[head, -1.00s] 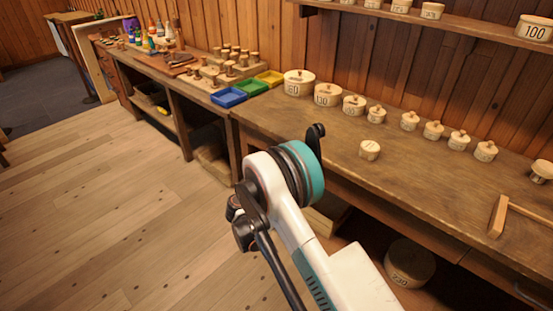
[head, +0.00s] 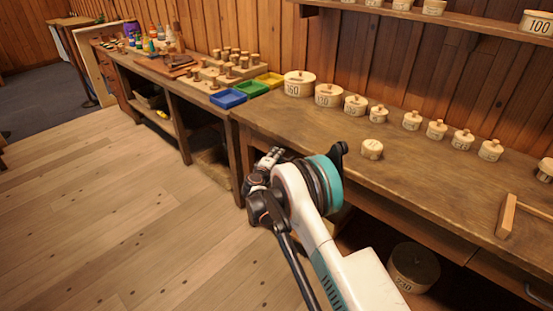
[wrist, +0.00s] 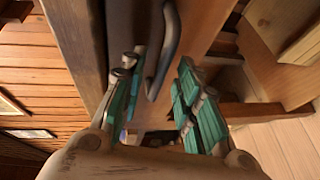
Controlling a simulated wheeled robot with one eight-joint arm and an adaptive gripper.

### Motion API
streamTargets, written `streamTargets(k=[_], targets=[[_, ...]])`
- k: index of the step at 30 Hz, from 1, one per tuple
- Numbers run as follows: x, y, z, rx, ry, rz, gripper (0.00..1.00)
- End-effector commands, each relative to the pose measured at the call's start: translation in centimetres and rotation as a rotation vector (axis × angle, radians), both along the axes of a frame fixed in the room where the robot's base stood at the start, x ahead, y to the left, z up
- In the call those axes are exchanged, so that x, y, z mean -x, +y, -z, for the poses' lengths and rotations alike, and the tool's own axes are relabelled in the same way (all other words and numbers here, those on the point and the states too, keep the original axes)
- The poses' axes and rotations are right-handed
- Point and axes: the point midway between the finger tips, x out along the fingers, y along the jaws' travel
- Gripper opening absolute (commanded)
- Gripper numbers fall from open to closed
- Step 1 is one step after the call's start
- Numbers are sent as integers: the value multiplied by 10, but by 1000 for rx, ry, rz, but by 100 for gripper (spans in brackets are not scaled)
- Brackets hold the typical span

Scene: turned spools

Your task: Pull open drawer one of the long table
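The long table (head: 420,195) runs along the wall in the head view. My gripper (head: 266,165) is at the front of its left end, partly hidden by my arm. In the wrist view a dark curved drawer handle (wrist: 168,45) stands out from a brown wooden drawer front (wrist: 203,22). My gripper (wrist: 160,105) is open there, its teal-padded fingers apart. The handle's near end reaches between them, closer to the left finger; I cannot tell whether it touches. In the head view my arm hides this drawer. No number is visible on it.
Another drawer handle (head: 538,293) shows at the right end. A round box (head: 413,268) stands beneath the table. Lidded pots, such as one marked 160 (head: 299,84), and a wooden tool (head: 507,215) are on top. The floor (head: 120,210) at left is clear.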

Motion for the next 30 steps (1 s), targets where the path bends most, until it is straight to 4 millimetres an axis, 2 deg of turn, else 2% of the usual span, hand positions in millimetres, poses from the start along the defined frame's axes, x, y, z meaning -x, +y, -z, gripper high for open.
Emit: streamTargets(k=[3, 7, 15, 20, 26, 30], targets=[[0, 0, 0, 0, 0, 0, 30], [0, 0, 0, 0, 0, 0, 0], [1, 1, 0, 0, 0, 0, 0], [9, 7, 0, 0, 1, -1, 0], [36, 29, 0, -1, 1, -3, 0], [63, 51, 0, -1, 0, -4, 0]])
